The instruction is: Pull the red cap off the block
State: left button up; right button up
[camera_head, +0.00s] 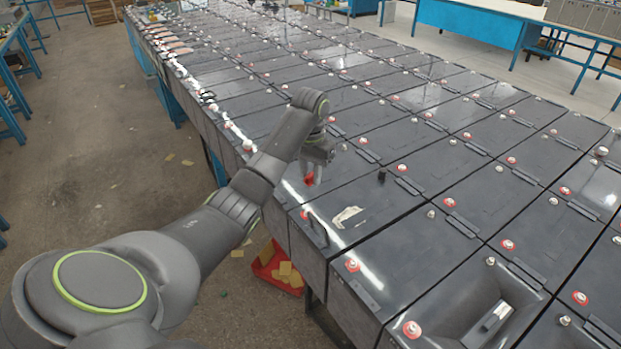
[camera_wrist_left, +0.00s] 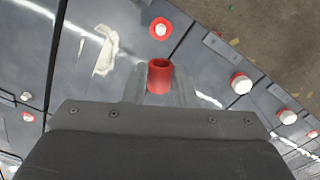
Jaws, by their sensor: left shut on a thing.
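The red cap (camera_head: 308,179) is a short hollow red tube. In the left wrist view the cap (camera_wrist_left: 160,76) sits between the two grey fingers of my left gripper (camera_wrist_left: 158,88). My left gripper (camera_head: 314,172) is shut on it, over the near-left edge of the battery rows. The block under it is a dark grey battery (camera_head: 345,190) with a torn white patch on top. I cannot tell how far the cap is above the block. A red-ringed terminal (camera_wrist_left: 160,29) shows just beyond the cap. My right gripper is not in view.
Rows of dark batteries (camera_head: 450,200) with red and white terminals fill the table. A red bin (camera_head: 277,268) with yellowish pieces is on the floor. The floor at left is mostly open.

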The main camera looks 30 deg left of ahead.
aim_at(311, 176)
pick_arm(q)
jog(key=o, duration=0.4)
jog(key=c, duration=0.3)
jog(key=shift+r+p, duration=0.55)
jog(key=shift+p, duration=0.6)
jog(key=shift+r, duration=0.1)
jog(key=shift+r+p, duration=1.2)
jog(key=shift+p, duration=0.4)
jog(key=shift+r+p, duration=0.9)
jog(key=shift+r, duration=0.3)
